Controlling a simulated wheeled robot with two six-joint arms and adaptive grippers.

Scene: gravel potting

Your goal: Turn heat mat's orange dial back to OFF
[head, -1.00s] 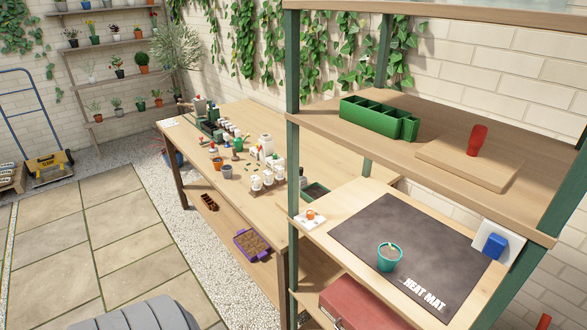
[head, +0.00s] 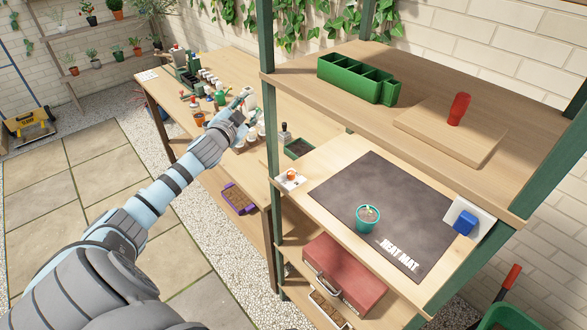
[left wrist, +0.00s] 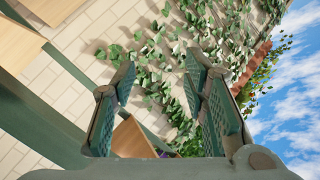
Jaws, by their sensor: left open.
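The heat mat (head: 335,205) is a dark grey sheet on the middle shelf of the rack, with a teal pot (head: 367,218) of soil on it. A small white plate with an orange dial (head: 292,174) sits at the shelf's left edge; its setting is too small to read. My left gripper (head: 245,98) is in front of the potting table, up and left of the dial and apart from it. In the left wrist view its fingers (left wrist: 160,100) are spread with nothing between them. My right gripper is in neither view.
A green rack post (head: 270,150) stands beside the dial. A blue knob (head: 466,222) is on a white plate at right. A red toolbox (head: 345,275) stands below.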

